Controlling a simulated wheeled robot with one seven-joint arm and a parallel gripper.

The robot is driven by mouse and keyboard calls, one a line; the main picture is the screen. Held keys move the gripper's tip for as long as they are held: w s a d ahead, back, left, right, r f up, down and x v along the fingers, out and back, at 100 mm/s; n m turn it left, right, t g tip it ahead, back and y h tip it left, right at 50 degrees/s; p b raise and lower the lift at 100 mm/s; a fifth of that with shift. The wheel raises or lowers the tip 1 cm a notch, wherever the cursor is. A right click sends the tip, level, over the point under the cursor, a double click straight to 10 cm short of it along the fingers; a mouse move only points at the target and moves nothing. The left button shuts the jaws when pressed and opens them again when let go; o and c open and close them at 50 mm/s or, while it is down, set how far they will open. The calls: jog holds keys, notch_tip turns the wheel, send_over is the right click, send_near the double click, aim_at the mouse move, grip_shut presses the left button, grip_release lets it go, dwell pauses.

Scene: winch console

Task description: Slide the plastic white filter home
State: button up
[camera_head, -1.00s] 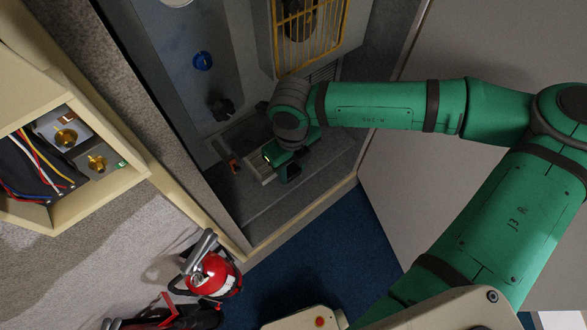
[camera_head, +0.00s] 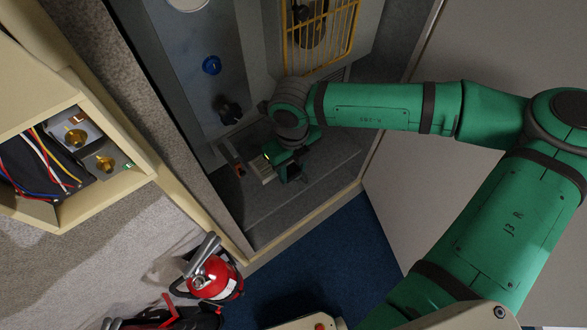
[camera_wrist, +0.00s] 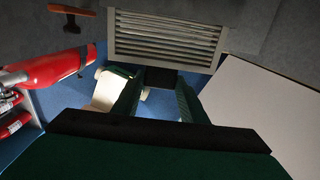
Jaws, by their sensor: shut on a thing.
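The filter (camera_wrist: 165,38) is a pale slatted panel across the top middle of the wrist view. A dark tab (camera_wrist: 160,77) projects from its near edge. My gripper (camera_wrist: 158,92) has its two green fingers on either side of this tab and is shut on it. In the head view the filter (camera_head: 262,168) shows only as a small pale slatted piece beside my gripper (camera_head: 291,172), low in the grey console recess. My wrist covers part of it. How deep the filter sits in its opening cannot be told.
An orange handle (camera_wrist: 70,12) is left of the filter. A black knob (camera_head: 229,110) and a blue knob (camera_head: 211,65) are on the console wall, below and left of a yellow guard (camera_head: 322,40). A red fire extinguisher (camera_head: 215,277) stands outside the console sill.

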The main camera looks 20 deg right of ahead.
jog(key=shift+w+a, duration=0.35)
jog(key=shift+w, duration=0.5)
jog(key=shift+w+a, duration=0.3)
jog(key=shift+w, duration=0.55)
jog(key=shift+s+d, duration=0.1)
